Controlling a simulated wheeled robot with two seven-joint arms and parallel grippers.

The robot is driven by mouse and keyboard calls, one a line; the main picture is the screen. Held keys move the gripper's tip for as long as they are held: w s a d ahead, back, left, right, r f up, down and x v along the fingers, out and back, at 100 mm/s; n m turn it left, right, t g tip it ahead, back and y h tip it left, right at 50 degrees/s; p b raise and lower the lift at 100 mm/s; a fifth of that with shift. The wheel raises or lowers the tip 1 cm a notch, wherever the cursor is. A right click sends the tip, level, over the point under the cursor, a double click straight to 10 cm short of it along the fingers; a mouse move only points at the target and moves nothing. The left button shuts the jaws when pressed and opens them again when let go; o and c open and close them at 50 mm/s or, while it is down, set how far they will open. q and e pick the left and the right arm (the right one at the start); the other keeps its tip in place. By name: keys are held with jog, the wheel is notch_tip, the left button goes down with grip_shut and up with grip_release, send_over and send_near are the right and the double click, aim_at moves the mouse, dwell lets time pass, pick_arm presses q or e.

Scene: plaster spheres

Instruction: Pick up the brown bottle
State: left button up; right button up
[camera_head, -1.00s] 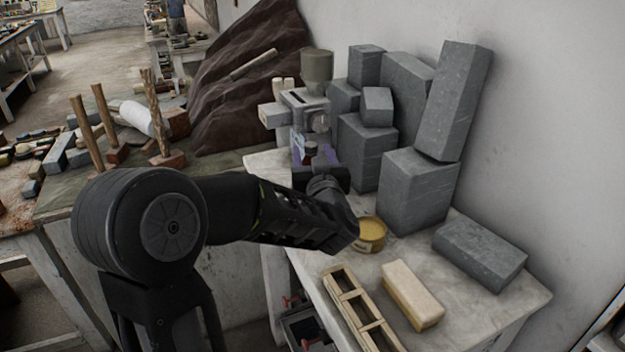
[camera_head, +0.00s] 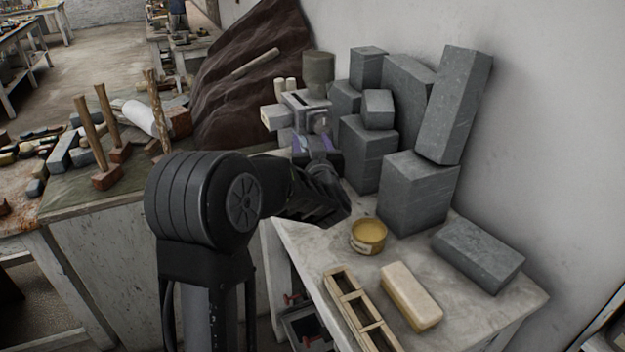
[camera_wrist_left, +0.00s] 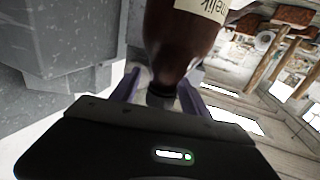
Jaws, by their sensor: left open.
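The brown bottle (camera_wrist_left: 178,40) shows large in the left wrist view, with a pale lettered label (camera_wrist_left: 205,8) and a dark neck end close to the palm. My left gripper (camera_wrist_left: 158,88) is open, with one purple finger on each side of the neck. I cannot tell whether either finger touches the glass. In the head view my left gripper (camera_head: 315,147) is at the back left of the pale table, and the bottle is hidden there. My right gripper is not in view.
Grey blocks (camera_head: 415,195) are stacked close to the right of the gripper. A yellow tin (camera_head: 368,236), a pale block (camera_head: 411,296) and a wooden frame (camera_head: 352,300) lie nearer on the table (camera_head: 470,310). Mallets (camera_head: 105,175) stand on the left bench.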

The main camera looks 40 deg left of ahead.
pick_arm(q)
jog(key=shift+c, duration=0.2)
dwell(0.4)
grip_shut()
dwell(0.3)
dwell(0.9)
